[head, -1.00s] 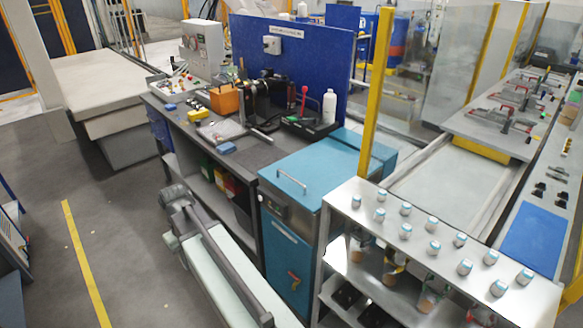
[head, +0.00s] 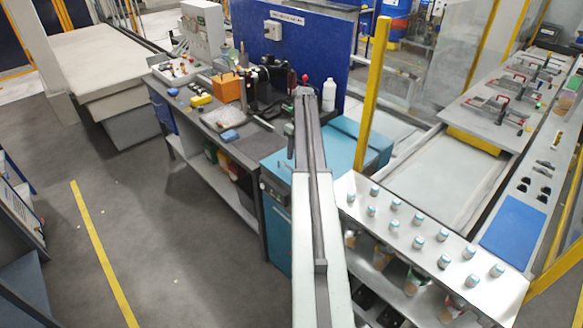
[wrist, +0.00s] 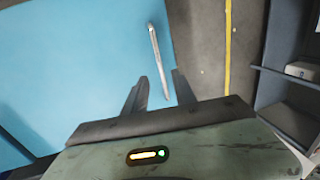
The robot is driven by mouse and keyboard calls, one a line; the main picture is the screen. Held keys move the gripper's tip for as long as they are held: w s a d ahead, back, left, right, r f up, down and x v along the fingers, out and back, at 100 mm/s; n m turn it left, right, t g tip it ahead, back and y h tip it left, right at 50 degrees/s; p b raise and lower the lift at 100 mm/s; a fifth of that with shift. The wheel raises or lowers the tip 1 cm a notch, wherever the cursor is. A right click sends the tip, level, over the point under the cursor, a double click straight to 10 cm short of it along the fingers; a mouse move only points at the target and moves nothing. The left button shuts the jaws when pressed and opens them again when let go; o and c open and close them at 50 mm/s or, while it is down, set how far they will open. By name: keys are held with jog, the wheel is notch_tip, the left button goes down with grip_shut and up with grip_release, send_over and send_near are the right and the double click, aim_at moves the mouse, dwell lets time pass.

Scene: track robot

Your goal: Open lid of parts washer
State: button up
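The parts washer is a teal cabinet (head: 276,235) with a flat teal lid (head: 340,152), which looks closed. My arm crosses in front of it in the head view and hides the lid handle. In the wrist view the lid (wrist: 70,65) fills the left side, and its pale bar handle (wrist: 155,55) lies near the lid's edge. My gripper (wrist: 160,82) is open, its two dark fingers apart. The handle's near end appears between the fingers in the picture; I cannot tell the height gap. I see no grip on the handle.
A workbench (head: 262,138) with tools and a white bottle (head: 329,95) adjoins the washer on the left. A blue panel (head: 300,55) stands behind. A metal shelf with small jars (head: 417,243) and a yellow post (head: 372,90) are at the right.

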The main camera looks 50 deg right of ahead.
jog(key=f+b, duration=0.2)
jog(key=f, duration=0.1)
jog(key=a+f+b, duration=0.1)
jog(key=f+b, duration=0.1)
jog(key=f, duration=0.1)
jog(key=shift+b, duration=0.3)
jog(key=shift+a+r, duration=0.1)
jog(key=shift+r, duration=0.1)
grip_shut()
dwell(0.7)
